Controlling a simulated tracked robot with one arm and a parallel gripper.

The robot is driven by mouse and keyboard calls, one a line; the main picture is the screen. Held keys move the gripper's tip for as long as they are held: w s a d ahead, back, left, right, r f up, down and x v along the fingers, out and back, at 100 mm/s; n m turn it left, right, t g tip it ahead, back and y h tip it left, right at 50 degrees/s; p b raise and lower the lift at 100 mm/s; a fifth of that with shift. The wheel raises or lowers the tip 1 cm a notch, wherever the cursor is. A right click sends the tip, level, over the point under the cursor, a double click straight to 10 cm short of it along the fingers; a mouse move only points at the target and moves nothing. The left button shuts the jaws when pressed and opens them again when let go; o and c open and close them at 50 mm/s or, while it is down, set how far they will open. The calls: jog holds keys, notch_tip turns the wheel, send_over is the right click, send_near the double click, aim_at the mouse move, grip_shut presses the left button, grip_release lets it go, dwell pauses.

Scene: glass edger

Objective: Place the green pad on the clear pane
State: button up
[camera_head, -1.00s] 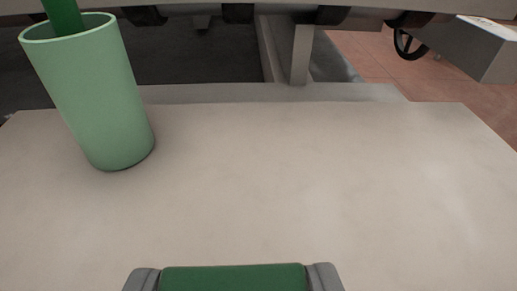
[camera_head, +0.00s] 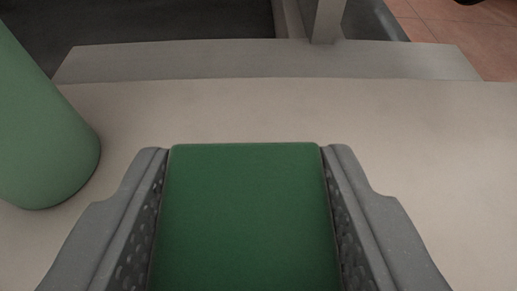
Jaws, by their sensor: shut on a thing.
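The dark green pad (camera_head: 245,215) is a flat-faced block held between the two grey fingers of my gripper (camera_head: 246,155). The fingers press on its left and right sides. The pad is at the lower middle of the view, in front of a pale beige surface; I cannot tell whether it touches that surface. No clear pane can be made out in this view.
A light green cup (camera_head: 40,130) stands on the pale surface (camera_head: 430,150) at the left, near my left finger. A grey ledge (camera_head: 250,62) runs along the far edge. A grey post (camera_head: 328,20) rises behind it. The surface to the right is clear.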

aim_at(251, 264)
jog(key=shift+w+f, duration=0.2)
jog(key=shift+w, duration=0.1)
jog(key=shift+f+b, duration=0.65)
jog(key=shift+f, duration=0.95)
jog(key=shift+r, duration=0.1)
jog(key=o, duration=1)
jog(key=shift+c, duration=0.2)
jog(key=shift+s+r, duration=0.2)
jog(key=shift+s, duration=0.35)
jog(key=p+v, duration=0.2)
jog(key=v, duration=0.9)
